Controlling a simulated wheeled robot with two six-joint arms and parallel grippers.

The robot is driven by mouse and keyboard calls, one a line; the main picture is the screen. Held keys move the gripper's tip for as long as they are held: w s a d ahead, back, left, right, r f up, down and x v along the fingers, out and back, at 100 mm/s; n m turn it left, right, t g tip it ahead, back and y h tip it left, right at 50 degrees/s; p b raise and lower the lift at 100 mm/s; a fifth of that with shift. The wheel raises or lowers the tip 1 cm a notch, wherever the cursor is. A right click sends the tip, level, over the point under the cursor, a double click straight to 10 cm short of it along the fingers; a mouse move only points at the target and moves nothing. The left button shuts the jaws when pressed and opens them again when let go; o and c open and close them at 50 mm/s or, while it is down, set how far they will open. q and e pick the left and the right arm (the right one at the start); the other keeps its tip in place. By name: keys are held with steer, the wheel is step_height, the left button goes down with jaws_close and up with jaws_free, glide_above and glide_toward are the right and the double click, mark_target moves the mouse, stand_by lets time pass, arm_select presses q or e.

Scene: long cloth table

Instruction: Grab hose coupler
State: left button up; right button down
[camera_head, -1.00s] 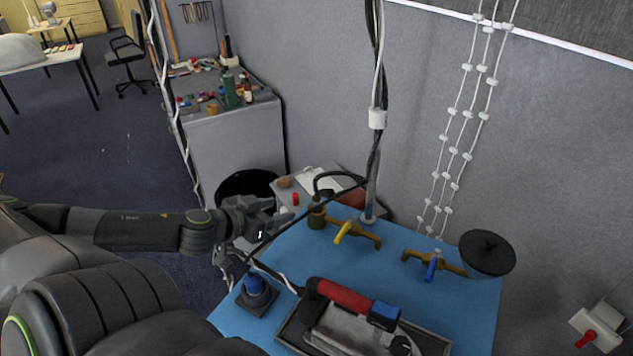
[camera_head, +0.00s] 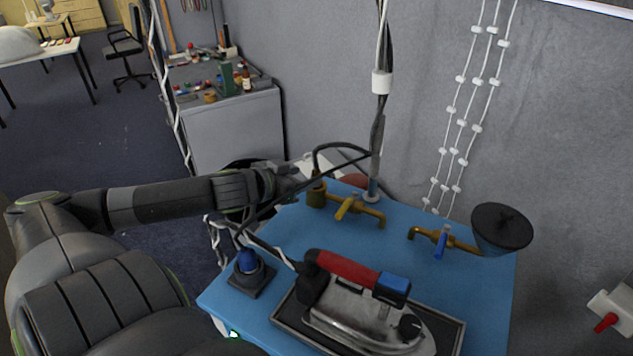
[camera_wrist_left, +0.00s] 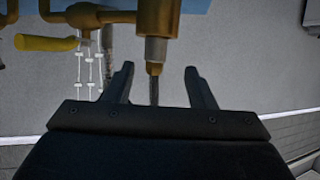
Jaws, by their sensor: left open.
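The brass-brown hose coupler (camera_head: 317,193) is at the left end of the tap with the yellow handle (camera_head: 348,207), at the back left of the blue table. A thin dark hose runs by it. In the left wrist view, the coupler (camera_wrist_left: 155,22) is a brown cylinder with a narrower end and a thin dark stem. My left gripper (camera_wrist_left: 158,72) is open, its fingertips on either side of the stem, just short of the cylinder in the picture. I cannot tell whether it touches. In the head view my left gripper (camera_head: 300,172) reaches in beside the coupler, partly hidden.
A second tap with a blue handle (camera_head: 441,244) and a dark funnel-like disc (camera_head: 503,228) stand to the right. An iron (camera_head: 355,295) on a tray and a blue-topped plug (camera_head: 247,264) lie in front. A vertical pole (camera_head: 376,160) with cables rises behind the coupler.

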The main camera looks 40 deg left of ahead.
mark_target(312, 175)
arm_select(q)
steer(key=shift+d+b+x, duration=0.15)
steer(key=shift+b+x, duration=0.05)
steer(key=shift+x, duration=1.1)
steer(key=shift+d+b+x, duration=0.15)
steer(key=shift+d+x, duration=0.05)
steer(key=shift+x, duration=1.1)
steer(key=shift+w+r, duration=0.1)
steer(key=shift+r, duration=0.05)
jaws_close()
